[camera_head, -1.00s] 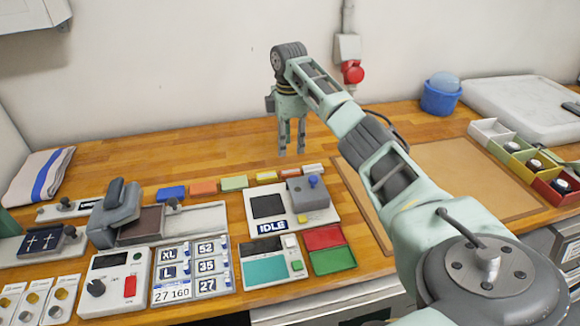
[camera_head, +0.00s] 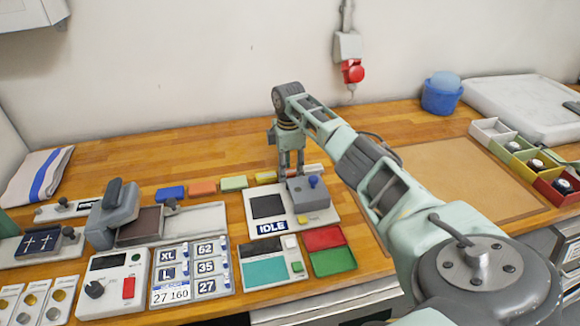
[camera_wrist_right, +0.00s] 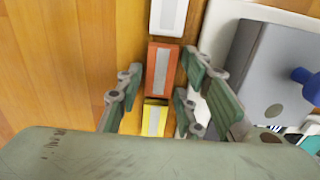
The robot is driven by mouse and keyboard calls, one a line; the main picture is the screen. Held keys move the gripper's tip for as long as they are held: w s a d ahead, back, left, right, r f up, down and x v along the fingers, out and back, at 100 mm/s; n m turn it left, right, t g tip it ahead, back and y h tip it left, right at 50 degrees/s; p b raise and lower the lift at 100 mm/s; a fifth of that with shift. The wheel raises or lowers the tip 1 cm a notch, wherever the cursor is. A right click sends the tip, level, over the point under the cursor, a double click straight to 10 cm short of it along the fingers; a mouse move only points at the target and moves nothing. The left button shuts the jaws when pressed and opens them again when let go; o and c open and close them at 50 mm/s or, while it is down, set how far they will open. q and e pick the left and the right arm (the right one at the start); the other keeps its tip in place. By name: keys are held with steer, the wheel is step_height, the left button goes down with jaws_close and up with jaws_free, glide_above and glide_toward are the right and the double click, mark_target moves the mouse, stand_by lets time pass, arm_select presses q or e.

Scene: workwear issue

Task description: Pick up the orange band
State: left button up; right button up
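A small orange band (camera_wrist_right: 161,68) with a grey stripe lies on the wooden bench, between a white band (camera_wrist_right: 169,16) and a yellow band (camera_wrist_right: 154,118) in the right wrist view. My right gripper (camera_head: 291,170) is open, pointing down, with its fingers on either side of the orange band. I cannot tell whether the fingers touch it. In the head view the gripper mostly hides this band. A larger orange piece (camera_head: 203,188) lies further left in the same row. My left gripper is out of view.
The bench behind the row is clear. A blue tub (camera_head: 441,95) stands at the back right.

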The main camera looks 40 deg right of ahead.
steer(key=c, duration=0.6)
